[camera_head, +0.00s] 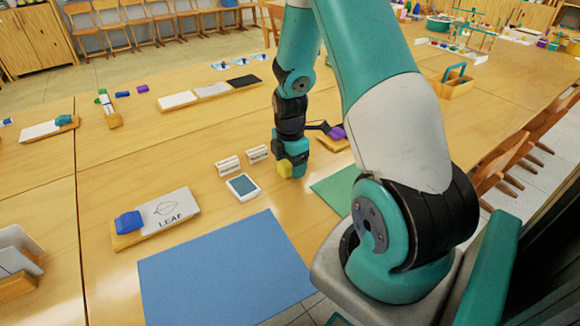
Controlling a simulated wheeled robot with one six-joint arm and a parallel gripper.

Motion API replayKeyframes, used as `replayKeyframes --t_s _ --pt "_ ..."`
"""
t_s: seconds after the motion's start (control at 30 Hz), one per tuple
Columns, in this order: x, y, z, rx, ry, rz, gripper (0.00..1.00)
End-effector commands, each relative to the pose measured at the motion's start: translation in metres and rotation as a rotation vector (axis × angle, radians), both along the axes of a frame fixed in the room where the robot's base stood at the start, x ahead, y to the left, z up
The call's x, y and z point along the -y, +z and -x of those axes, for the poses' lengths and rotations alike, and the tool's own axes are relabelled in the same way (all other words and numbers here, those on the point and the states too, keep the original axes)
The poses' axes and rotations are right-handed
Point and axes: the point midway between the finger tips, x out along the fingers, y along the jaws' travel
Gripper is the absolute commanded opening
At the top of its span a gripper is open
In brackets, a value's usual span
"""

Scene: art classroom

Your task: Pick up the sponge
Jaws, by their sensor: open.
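A small yellow block (285,169), which looks like the sponge, shows on the wooden table right at the end of my arm. My gripper (294,164) points down over it, low to the tabletop. The jaws are open, and the yellow block lies at or between the fingers. I cannot tell whether the fingers touch it. The gripper hides part of the block and the table behind it.
A small white-framed tablet (243,186) and two white blocks (228,165) lie just left of my gripper. A blue mat (225,270) and a green mat (335,188) are nearer. A wooden board with a LEAF card (168,209) lies at left.

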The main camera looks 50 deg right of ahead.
Motion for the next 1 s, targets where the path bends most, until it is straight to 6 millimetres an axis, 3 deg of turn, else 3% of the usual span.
replayKeyframes --t_s 0.1,0.33,0.4,0.77,0.87,1.0 --pt "0.0 0.0 0.0 0.0 0.0 0.0 0.72" --pt "0.0 0.001 0.0 0.0 0.0 0.0 0.2" --pt "0.0 0.001 0.0 0.0 0.0 0.0 0.16" --pt "0.0 0.009 -0.001 0.003 0.0 0.002 0.16" --pt "0.0 0.022 -0.001 0.004 0.0 0.002 0.16" --pt "0.001 0.057 -0.001 0.008 0.0 0.004 0.16"
